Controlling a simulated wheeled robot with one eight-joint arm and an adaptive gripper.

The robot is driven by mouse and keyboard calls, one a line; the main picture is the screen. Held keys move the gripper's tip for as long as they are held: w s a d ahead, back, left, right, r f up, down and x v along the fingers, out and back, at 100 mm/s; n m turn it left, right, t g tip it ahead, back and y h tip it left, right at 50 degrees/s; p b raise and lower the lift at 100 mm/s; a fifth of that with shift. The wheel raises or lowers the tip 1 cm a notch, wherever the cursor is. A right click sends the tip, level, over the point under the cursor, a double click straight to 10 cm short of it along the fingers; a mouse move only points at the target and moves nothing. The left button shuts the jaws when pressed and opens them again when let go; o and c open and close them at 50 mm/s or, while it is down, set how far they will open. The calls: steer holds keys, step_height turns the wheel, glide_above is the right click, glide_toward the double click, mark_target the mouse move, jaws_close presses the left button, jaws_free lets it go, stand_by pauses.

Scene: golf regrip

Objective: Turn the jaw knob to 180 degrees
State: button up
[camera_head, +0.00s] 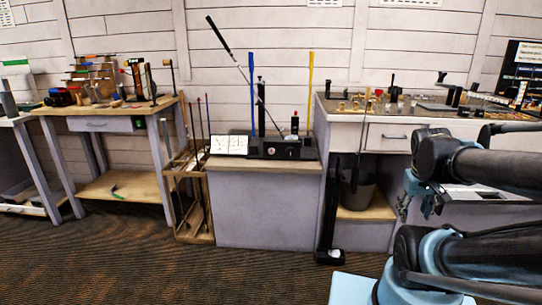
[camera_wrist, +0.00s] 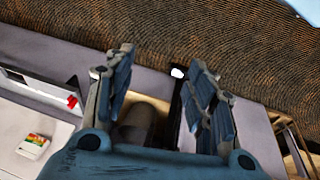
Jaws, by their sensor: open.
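A black clamp fixture (camera_head: 270,148) sits on the low middle cabinet in the head view. A small round knob (camera_head: 292,152) shows on its front face. I cannot tell whether this is the jaw knob, and its angle is too small to read. A golf club (camera_head: 236,65) leans up and left from the fixture. My gripper (camera_head: 404,205) hangs at the right, well apart from the fixture, beside the right-hand bench. In the wrist view my gripper (camera_wrist: 163,66) has its fingers spread with nothing held; the fixture does not show there.
The right-hand bench (camera_head: 345,113) carries many small items. A wooden rack (camera_head: 200,238) holds clubs at the cabinet's left. The carpet in front is clear.

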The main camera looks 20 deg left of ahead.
mark_target(271, 151)
steer(key=w+a+r+n+t+h, duration=0.1)
steer(key=w+a+r+n+t, duration=0.2)
steer(key=w, duration=0.7)
steer(key=w+a+r+n+t+h, duration=0.1)
steer(key=w+a+r+n+h, duration=0.1)
steer(key=w+n, duration=0.55)
steer(key=w+a+n+t, duration=0.4)
steer(key=w+a+n, duration=0.3)
steer(key=w+a, duration=0.75)
steer(key=w+a+f+n+t+y, duration=0.1)
steer(key=w+a+f+n+t, duration=0.2)
steer(key=a, duration=0.6)
steer(key=w+a+f+n+t+y, duration=0.1)
steer(key=w+a+f+n+y, duration=0.15)
steer(key=a+n, duration=0.55)
steer(key=s+a+f+n+t+y, duration=0.1)
steer(key=s+a+f+n+y, duration=0.2)
steer(key=a, duration=0.7)
steer(key=s+a+f+n+t+y, duration=0.2)
steer(key=a+f+n, duration=0.3)
steer(key=a, duration=0.5)
steer(key=shift+m, duration=0.35)
steer(key=x, duration=0.5)
steer(key=f+x, duration=0.1)
steer(key=x, duration=1.1)
steer(key=shift+w+a+f, duration=0.2)
steer(key=shift+f, duration=0.1)
